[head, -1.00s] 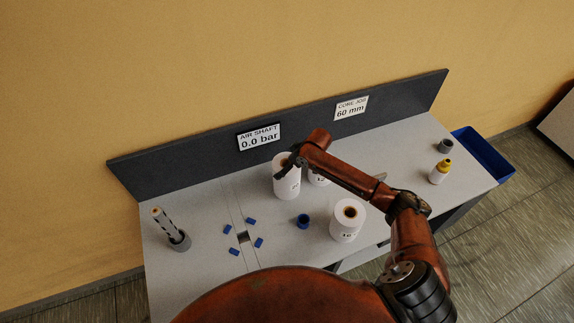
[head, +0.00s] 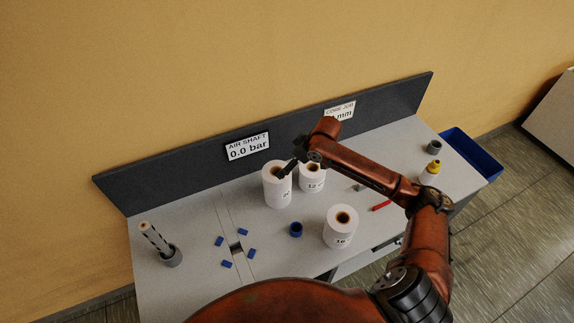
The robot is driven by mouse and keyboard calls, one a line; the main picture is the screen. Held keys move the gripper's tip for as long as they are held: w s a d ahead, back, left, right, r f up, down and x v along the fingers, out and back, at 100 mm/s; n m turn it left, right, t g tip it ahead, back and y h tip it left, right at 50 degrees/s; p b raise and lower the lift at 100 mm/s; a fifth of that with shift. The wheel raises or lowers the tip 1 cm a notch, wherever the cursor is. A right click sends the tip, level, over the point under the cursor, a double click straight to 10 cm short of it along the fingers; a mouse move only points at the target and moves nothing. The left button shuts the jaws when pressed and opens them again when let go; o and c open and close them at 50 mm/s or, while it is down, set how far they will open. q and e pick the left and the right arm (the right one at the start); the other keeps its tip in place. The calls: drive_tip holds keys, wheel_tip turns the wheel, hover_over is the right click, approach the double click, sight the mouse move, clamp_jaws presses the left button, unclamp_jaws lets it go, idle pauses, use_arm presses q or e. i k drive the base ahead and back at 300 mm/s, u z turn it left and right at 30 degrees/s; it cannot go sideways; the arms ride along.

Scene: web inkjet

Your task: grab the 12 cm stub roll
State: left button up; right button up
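The roll labelled 12 (head: 313,180) is a short white roll with a brown core, standing upright on the bench. A taller white roll (head: 277,188) stands just left of it, its label partly hidden or too small to read. A third white roll (head: 339,232) stands in front, its number unclear. My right gripper (head: 284,171) reaches in from the right, its dark fingers above or beside the tall roll's top, near the 12 roll's upper left. I cannot tell whether it touches the tall roll or how far its fingers are apart. My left gripper is not in view.
A blue ring (head: 296,230) and several small blue blocks (head: 227,264) lie on the bench (head: 190,225). A striped shaft in a grey holder (head: 173,257) stands left. A yellow-capped bottle (head: 430,173), grey ring (head: 434,147), red item (head: 382,206) and blue bin (head: 472,153) are right.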

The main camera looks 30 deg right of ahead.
sight(311, 178)
drive_tip(key=z, duration=1.25)
